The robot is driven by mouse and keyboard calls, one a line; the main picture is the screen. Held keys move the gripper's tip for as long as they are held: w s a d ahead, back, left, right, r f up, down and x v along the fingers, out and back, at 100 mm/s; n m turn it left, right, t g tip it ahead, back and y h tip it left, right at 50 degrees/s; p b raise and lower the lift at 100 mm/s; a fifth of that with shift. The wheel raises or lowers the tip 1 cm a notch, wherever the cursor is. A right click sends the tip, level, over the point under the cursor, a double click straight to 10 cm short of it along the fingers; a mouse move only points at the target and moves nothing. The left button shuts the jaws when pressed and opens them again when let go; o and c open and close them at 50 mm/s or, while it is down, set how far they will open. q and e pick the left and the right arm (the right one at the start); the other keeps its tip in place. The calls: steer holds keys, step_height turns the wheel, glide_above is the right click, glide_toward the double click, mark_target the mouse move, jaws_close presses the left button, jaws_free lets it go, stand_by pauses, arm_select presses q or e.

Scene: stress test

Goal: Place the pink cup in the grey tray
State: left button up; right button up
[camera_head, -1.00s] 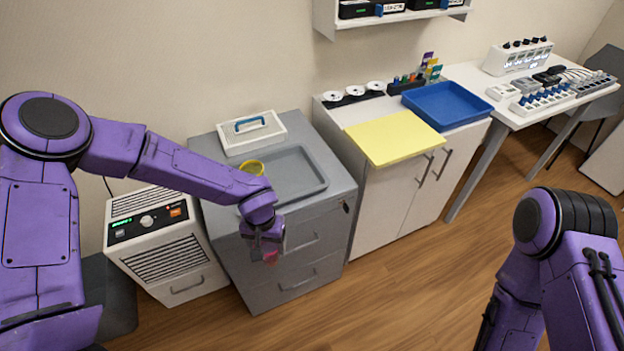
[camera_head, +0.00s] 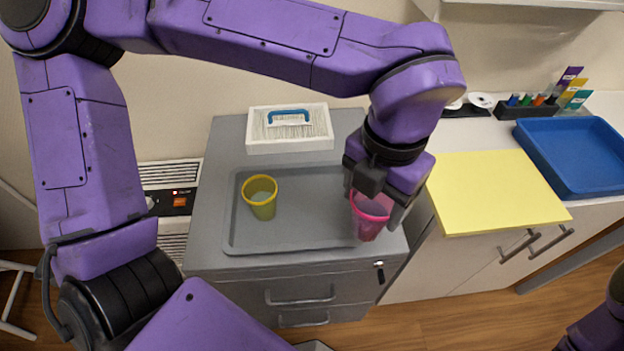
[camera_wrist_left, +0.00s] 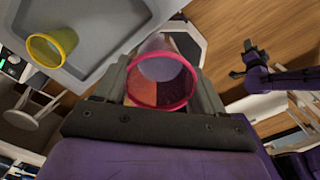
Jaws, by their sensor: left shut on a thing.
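The pink cup (camera_head: 369,228) is held upright at the right front corner of the grey tray (camera_head: 235,225) in the head view. My left gripper (camera_head: 372,199) is shut on it, with the fingers on either side. The cup's open rim (camera_wrist_left: 163,107) faces the camera in the left wrist view, and the tray (camera_wrist_left: 110,22) lies up and left of it. I cannot tell whether the cup touches the tray. My right gripper (camera_wrist_left: 242,60) shows small and dark in the left wrist view, away from the cup; its opening is unclear.
A yellow cup (camera_head: 261,203) stands in the tray's left part; the tray's middle is clear. A white box with a blue handle (camera_head: 289,128) sits behind the tray. A yellow board (camera_head: 495,190) and a blue tray (camera_head: 575,155) lie on the counter at right.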

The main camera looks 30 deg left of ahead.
arm_select(q)
steer(key=shift+a+r+n, duration=0.1)
steer(key=shift+a+n, duration=0.05)
steer(key=shift+n, duration=0.25)
steer(key=w+a+f, duration=0.1)
steer(key=a, duration=0.1)
steer(key=w+a+f+p, duration=0.1)
steer(key=a, duration=0.2)
steer(key=w+a+f+p, duration=0.1)
steer(key=w+a, duration=0.1)
steer(key=shift+a+f, duration=0.25)
steer(key=shift+a, duration=0.15)
steer(key=w+a+f, duration=0.1)
steer(key=f, duration=0.2)
steer(key=a+f, duration=0.1)
steer(key=f, duration=0.2)
steer(key=w+a+f, duration=0.1)
steer(key=a+f, duration=0.1)
steer(key=f, duration=0.1)
steer(key=shift+w+f, duration=0.15)
steer(key=shift+w, duration=0.2)
steer(key=shift+d+f, duration=0.1)
steer(key=o, duration=1.2)
steer(key=shift+c, duration=0.2)
